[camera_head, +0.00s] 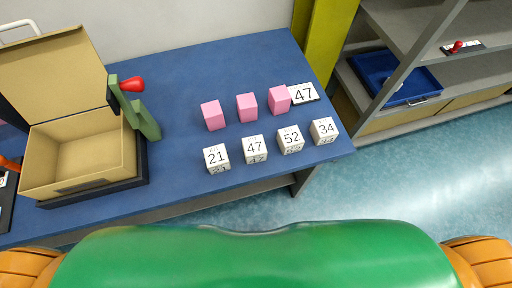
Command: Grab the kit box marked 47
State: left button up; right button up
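The kit box marked 47 (255,148) is a small white cube with black numerals on its top and front. It stands upright on the blue table (180,75), second from the left in the front row. The kit box marked 21 (216,158) is to its left. The kit boxes marked 52 (290,139) and 34 (323,130) are to its right, with small gaps between. A flat white card also marked 47 (303,93) lies behind the row. Neither of my grippers shows in the head view.
Pink blocks (247,107) stand behind the kit boxes. An open tan box (85,158) and a green lever mechanism with a red knob (132,84) are at the left. A yellow post (324,40) and shelves with a blue tray (425,83) stand at the right.

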aim_at(254, 149)
jog(key=l+u, duration=0.3)
jog(key=l, duration=0.15)
jog(key=l+u, duration=0.3)
jog(key=l, duration=0.2)
jog(key=k+l+u, duration=0.1)
jog(key=l+u, duration=0.15)
jog(key=l, duration=0.15)
jog(key=k+l+u, duration=0.15)
jog(key=l+u, duration=0.15)
jog(key=l, duration=0.15)
